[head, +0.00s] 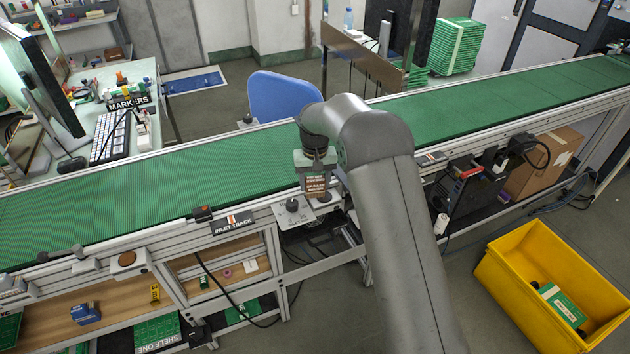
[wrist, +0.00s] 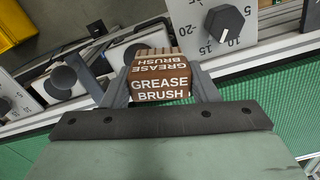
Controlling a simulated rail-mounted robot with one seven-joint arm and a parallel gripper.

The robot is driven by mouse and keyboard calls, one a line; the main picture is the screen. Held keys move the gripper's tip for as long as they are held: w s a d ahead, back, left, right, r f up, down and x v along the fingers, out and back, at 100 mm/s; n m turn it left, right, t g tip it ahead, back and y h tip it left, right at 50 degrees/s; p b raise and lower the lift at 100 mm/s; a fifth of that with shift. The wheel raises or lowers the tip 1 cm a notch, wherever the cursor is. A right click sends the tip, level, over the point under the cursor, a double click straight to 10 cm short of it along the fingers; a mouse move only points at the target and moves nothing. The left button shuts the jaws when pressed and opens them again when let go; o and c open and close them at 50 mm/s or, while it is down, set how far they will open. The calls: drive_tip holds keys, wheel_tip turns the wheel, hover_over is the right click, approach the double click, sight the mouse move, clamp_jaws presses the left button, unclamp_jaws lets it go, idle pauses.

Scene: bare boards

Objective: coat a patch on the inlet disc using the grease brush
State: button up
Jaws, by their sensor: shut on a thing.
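My gripper (head: 316,172) is shut on the grease brush (wrist: 160,88), a brown block with white lettering and a ribbed, paler far end. The brush (head: 316,186) also shows in the head view, held at the belt's near edge, close to a white plate with a black knob (head: 292,205). I cannot tell from the head view whether the brush touches anything. No label that I can read names the inlet disc. A round brown disc (head: 127,258) sits on a pale plate on the near rail, left of the INLET TRACK sign (head: 233,226).
The green conveyor belt (head: 150,185) is bare near my gripper. The wrist view shows a numbered dial (wrist: 225,22) and a plate with a round dark knob (wrist: 62,80) beside the brush. A yellow crate (head: 510,275) stands on the floor at right. A blue chair (head: 283,95) stands behind the belt.

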sight(325, 181)
drive_tip(key=shift+f+b, duration=0.55)
drive_tip(key=shift+f, duration=0.25)
